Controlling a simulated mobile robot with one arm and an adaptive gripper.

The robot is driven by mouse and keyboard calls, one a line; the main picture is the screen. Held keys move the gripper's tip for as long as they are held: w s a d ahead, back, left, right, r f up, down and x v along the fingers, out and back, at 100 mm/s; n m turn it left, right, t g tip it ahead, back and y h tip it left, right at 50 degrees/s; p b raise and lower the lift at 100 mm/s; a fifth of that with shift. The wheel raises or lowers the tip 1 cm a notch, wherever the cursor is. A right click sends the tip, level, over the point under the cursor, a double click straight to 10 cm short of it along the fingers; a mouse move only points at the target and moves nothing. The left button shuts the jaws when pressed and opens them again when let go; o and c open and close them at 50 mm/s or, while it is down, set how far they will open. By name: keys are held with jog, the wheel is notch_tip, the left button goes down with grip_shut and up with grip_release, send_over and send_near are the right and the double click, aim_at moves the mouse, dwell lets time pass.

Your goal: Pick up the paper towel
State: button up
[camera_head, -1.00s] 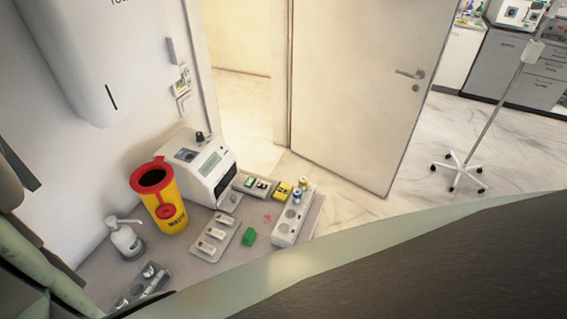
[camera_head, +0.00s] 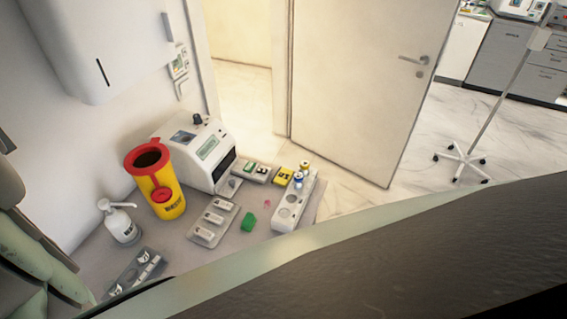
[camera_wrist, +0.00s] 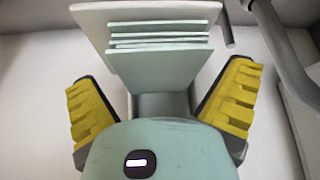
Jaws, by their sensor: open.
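In the wrist view, my gripper (camera_wrist: 162,82) is open, its two yellow-ribbed fingers spread wide apart. In the head view, a white wall dispenser (camera_head: 105,40) with a dark slot hangs at the upper left. No paper towel can be made out there, and my gripper is not visible in that view.
Below the dispenser, a counter (camera_head: 185,252) holds a white device (camera_head: 195,150), a yellow-red bin (camera_head: 165,190), a pump bottle (camera_head: 120,222), a white rack (camera_head: 295,205) and small items. A door (camera_head: 355,85) and a wheeled stand (camera_head: 462,160) are beyond. A grey pipe (camera_wrist: 285,60) runs at right.

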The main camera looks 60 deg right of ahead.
jog(key=shift+w+f, duration=0.15)
jog(key=shift+f, duration=0.15)
jog(key=shift+c, duration=0.3)
jog(key=c, duration=0.7)
jog(key=shift+a+b, duration=0.1)
jog(key=shift+b, duration=0.35)
jog(key=shift+r+b, duration=0.1)
jog(key=shift+b, duration=0.2)
